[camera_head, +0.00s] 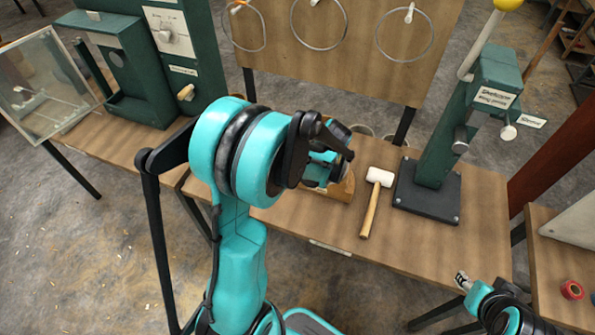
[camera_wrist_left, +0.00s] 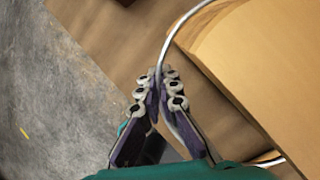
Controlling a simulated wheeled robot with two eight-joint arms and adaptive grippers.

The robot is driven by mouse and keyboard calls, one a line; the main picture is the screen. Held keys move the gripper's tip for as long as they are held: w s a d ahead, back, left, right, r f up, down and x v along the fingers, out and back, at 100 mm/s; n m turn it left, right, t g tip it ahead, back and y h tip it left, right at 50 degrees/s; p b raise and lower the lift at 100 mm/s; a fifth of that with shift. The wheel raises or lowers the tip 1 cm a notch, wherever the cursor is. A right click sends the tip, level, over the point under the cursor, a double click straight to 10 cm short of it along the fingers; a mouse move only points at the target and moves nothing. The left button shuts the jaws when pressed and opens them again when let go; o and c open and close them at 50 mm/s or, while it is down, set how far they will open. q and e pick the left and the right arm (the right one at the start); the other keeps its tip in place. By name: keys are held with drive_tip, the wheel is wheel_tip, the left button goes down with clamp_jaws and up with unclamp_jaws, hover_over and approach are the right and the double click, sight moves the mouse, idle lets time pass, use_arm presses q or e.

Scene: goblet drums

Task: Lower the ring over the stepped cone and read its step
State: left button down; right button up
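My left gripper (camera_head: 335,155) is over the bench. In the left wrist view, its fingers (camera_wrist_left: 158,88) are shut on a thin metal ring (camera_wrist_left: 183,19). The ring's wire runs up and right along the edge of a large tan wooden piece (camera_wrist_left: 245,45), which looks like the stepped cone. A short bit of wire also shows below it. I cannot tell whether the ring is around the cone or resting on it. In the head view, a wooden piece (camera_head: 343,190) shows partly behind my left gripper; its steps are hidden. My right gripper (camera_head: 462,280) is low at the right, off the bench.
A mallet (camera_head: 375,195) lies right of the wooden piece. A green stand (camera_head: 440,150) on a dark base is beyond it. Several rings hang on the back board (camera_head: 350,60). A green cabinet (camera_head: 145,60) stands at left. A side table (camera_head: 555,265) is at right.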

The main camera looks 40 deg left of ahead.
use_arm(q)
drive_tip(key=shift+f+b, duration=0.95)
drive_tip(key=shift+f, duration=0.2)
drive_tip(key=shift+f, duration=0.1)
drive_tip(key=shift+f+b, duration=0.85)
drive_tip(key=c, duration=1.7)
unclamp_jaws()
drive_tip(key=o, duration=0.5)
drive_tip(key=shift+o, duration=0.2)
drive_tip(key=shift+r, duration=0.15)
drive_tip(key=v, duration=1.2)
drive_tip(key=shift+s, duration=0.15)
